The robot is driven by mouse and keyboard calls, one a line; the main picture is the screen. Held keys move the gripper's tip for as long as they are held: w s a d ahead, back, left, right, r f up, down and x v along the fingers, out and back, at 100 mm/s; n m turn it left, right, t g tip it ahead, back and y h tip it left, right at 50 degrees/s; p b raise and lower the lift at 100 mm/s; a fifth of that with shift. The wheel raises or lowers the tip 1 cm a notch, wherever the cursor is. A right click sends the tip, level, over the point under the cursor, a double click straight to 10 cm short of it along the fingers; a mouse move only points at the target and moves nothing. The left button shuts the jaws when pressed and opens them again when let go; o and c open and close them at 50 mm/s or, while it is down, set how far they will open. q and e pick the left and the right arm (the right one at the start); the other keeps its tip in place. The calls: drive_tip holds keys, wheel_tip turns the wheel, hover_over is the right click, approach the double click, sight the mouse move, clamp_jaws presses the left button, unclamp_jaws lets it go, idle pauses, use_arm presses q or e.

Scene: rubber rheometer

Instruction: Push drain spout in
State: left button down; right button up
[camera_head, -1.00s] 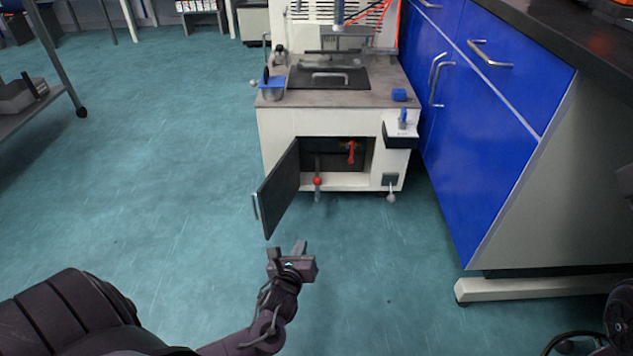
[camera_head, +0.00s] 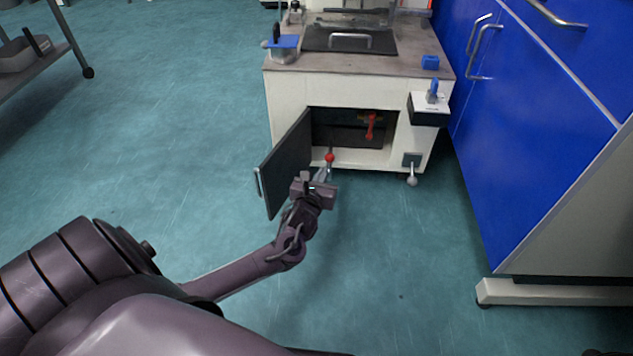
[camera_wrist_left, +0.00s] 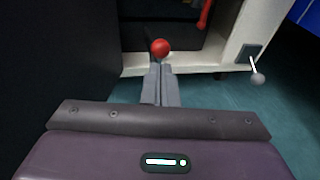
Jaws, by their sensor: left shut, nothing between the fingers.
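The drain spout shows as a red ball tip (camera_head: 329,157) at the lower front of the white machine, at the sill of its open compartment. The same red ball (camera_wrist_left: 160,47) sits just beyond my fingertips in the left wrist view. My left gripper (camera_head: 322,175) is shut and empty, its fingers pointing at the ball from in front and below. In the left wrist view the fingertips (camera_wrist_left: 160,72) lie close under the ball; I cannot tell whether they touch it. The spout's stem is mostly hidden behind my fingers. My right gripper is out of view.
The dark compartment door (camera_head: 287,165) stands open just left of my gripper. A red-handled valve (camera_head: 370,125) is inside the compartment. A grey ball-ended lever (camera_head: 412,172) sticks out at the right. Blue cabinets (camera_head: 550,120) stand at the right; the floor in front is clear.

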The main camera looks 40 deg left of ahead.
sight(327, 155)
use_arm(q)
drive_tip(key=b+x, duration=0.2)
drive_tip(key=x, duration=0.2)
drive_tip(key=shift+w+a+f+b, duration=0.1)
drive_tip(key=shift+w+b, duration=0.15)
drive_tip(key=shift+b, duration=0.15)
drive_tip(key=shift+w, duration=0.2)
drive_tip(key=w+a, duration=0.1)
drive_tip(key=w+a+p, duration=0.1)
drive_tip(key=w, duration=0.1)
drive_tip(key=shift+w+a+r, duration=0.15)
drive_tip(key=shift+w+r, duration=0.1)
drive_tip(key=w+a, duration=0.1)
drive_tip(key=w+b, duration=0.1)
drive_tip(key=w+a, duration=0.1)
drive_tip(key=w, duration=0.1)
drive_tip(key=shift+a+f, duration=0.15)
drive_tip(key=shift+a, duration=0.2)
